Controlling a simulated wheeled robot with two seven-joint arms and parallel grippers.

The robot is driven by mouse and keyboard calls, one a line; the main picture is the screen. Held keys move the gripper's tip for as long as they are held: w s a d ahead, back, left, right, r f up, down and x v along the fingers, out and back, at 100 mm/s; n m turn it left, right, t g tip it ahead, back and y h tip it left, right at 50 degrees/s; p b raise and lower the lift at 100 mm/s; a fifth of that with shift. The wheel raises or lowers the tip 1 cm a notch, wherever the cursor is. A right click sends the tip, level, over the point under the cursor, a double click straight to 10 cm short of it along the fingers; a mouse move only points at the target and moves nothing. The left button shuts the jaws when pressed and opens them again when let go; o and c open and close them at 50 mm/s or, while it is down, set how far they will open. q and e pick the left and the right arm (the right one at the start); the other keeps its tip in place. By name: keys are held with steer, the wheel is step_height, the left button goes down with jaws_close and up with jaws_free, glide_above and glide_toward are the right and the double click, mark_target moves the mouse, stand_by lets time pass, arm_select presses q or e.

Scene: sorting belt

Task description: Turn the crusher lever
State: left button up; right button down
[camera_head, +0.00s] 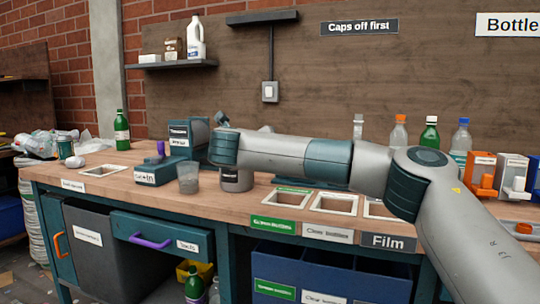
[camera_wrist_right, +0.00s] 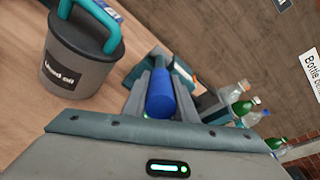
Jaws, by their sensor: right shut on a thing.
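In the right wrist view a blue rounded handle, which looks like the crusher lever (camera_wrist_right: 161,96), lies between the fingers of my right gripper (camera_wrist_right: 161,88). The gripper is shut on it. In the head view my right arm reaches in from the right across the bench, and its wrist hides the gripper and the lever. A teal machine (camera_head: 197,138) with dark labels, perhaps the crusher, stands just left of the wrist. My left gripper is not in view.
A grey used oil can (camera_wrist_right: 72,72) with a teal handle stands close to my right gripper. Several bottles (camera_head: 430,135) stand at the back right. Framed openings (camera_head: 333,203) line the front.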

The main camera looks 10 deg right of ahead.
steer(key=shift+f, duration=0.25)
steer(key=c, duration=1.5)
jaws_free()
steer(key=shift+o, duration=0.2)
steer(key=shift+r, duration=0.1)
steer(key=shift+s, duration=0.1)
steer(key=v, duration=1.7)
steer(key=shift+a, duration=0.2)
steer(key=shift+s, duration=0.1)
